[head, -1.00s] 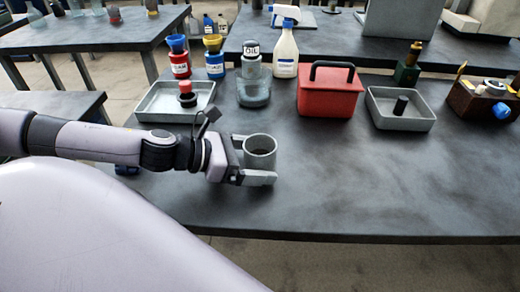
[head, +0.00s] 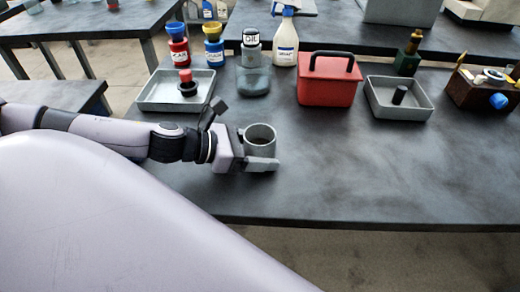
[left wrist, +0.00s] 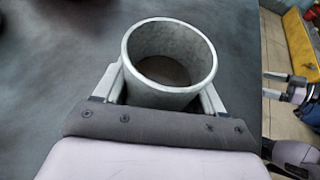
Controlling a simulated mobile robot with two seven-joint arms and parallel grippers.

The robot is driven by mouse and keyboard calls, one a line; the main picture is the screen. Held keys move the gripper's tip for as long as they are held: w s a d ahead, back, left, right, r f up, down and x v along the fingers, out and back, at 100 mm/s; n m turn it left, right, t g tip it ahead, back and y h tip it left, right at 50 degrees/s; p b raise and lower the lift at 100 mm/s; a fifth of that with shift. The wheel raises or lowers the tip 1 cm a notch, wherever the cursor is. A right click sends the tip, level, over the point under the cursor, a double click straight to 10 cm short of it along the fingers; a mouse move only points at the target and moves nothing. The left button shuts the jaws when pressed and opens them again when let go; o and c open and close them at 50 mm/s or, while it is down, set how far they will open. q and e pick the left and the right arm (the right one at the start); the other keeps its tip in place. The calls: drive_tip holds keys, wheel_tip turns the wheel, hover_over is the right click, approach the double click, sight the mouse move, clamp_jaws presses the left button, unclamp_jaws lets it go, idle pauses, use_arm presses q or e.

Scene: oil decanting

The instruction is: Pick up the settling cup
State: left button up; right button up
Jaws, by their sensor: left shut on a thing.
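The settling cup (head: 260,137) is a grey, open-topped cylinder with something dark inside, near the front middle of the dark table. My left gripper (head: 256,152) is shut on it, one finger on each side, and the cup is upright. The left wrist view shows the cup (left wrist: 170,60) between the two fingers (left wrist: 163,90), with its round rim and dark inside visible. I cannot tell whether its base touches the table. My right gripper is not in the head view; the left wrist view shows part of another arm at its right edge.
Behind the cup stand a grey tray (head: 150,104) with a red-topped item, a glass jar (head: 254,78), a spray bottle (head: 285,45), a red toolbox (head: 326,92), another grey tray (head: 420,111) and a wooden box (head: 480,104). The table (head: 370,180) right of the cup is clear.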

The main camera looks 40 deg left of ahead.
sight(273, 133)
use_arm(q)
drive_tip(key=shift+r, duration=0.2)
drive_tip(key=shift+r+p, duration=1.75)
drive_tip(key=shift+r, duration=0.85)
drive_tip(key=shift+r+p, duration=1.7)
drive_tip(key=shift+r, duration=0.45)
